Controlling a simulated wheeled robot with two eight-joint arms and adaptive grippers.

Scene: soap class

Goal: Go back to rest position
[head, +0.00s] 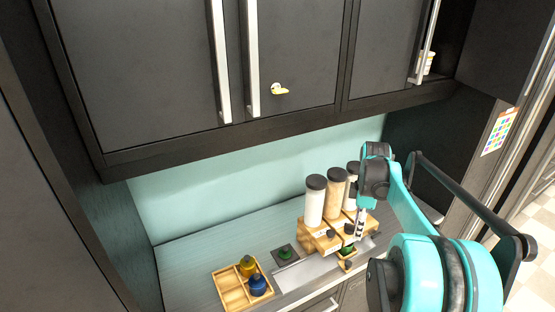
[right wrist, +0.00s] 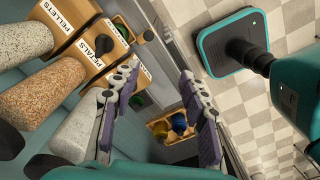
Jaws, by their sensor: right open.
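My right gripper (head: 359,228) hangs in front of the dispenser stand on the counter, with its arm coming in from the right. In the right wrist view my right gripper (right wrist: 158,76) has its two fingers spread apart, with nothing held between them. The dispenser's wooden stand (head: 318,238) with its tall canisters (head: 314,204) is close beside the fingers; whether they touch cannot be told. My left gripper is not in view.
A wooden tray (head: 229,290) holds a yellow bottle (head: 247,266) and a blue bottle (head: 258,285). A green item (head: 285,253) sits on a dark square to its right. Dark wall cabinets (head: 300,50) hang above; the one at right is open. The counter's left part is clear.

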